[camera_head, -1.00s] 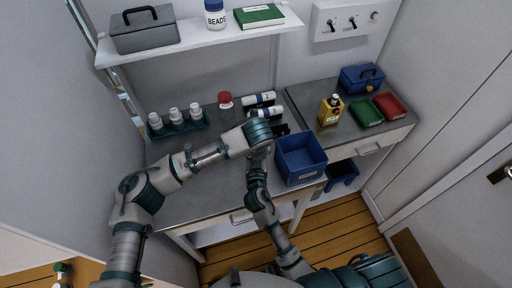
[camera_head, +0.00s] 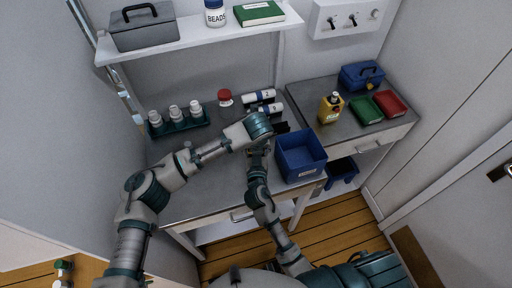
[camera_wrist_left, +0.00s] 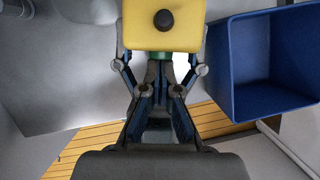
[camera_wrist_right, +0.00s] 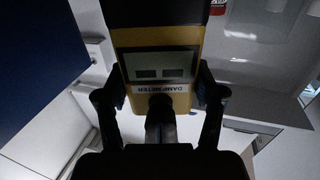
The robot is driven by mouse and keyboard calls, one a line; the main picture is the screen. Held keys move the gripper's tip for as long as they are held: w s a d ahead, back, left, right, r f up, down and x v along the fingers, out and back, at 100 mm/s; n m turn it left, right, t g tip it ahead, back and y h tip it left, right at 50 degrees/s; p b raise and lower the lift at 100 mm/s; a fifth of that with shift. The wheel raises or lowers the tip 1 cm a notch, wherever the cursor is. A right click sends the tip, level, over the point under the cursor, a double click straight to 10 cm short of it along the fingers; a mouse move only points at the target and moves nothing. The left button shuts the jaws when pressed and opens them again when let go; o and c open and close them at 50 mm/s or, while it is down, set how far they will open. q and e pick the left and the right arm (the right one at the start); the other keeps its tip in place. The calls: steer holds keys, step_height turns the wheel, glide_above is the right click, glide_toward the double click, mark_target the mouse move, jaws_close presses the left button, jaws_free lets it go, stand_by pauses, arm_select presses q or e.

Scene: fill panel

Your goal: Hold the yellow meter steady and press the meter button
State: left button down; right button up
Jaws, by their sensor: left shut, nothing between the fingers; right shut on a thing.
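The yellow meter (camera_wrist_right: 156,70) fills the middle of the right wrist view. Its display and DAMP METER label face that camera, with the label upside down. My right gripper (camera_wrist_right: 158,98) is shut on the meter, one finger on each side. In the left wrist view a yellow face of the meter (camera_wrist_left: 185,35) carries a round black button (camera_wrist_left: 163,20). My left gripper (camera_wrist_left: 160,58) is shut and empty, close to this face; its fingertips are hard to make out, and I cannot tell whether they touch. In the head view my arms hide the meter.
A blue open bin (camera_head: 301,158) stands just right of my grippers.

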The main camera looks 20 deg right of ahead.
arm_select(q)
steer(key=shift+w, duration=0.15)
arm_select(e)
steer(key=shift+f, duration=0.15)
arm_select(q)
steer(key=v, duration=0.9)
steer(key=shift+s+r, duration=0.3)
steer(key=shift+r, duration=0.05)
arm_select(e)
steer(key=o, duration=1.4)
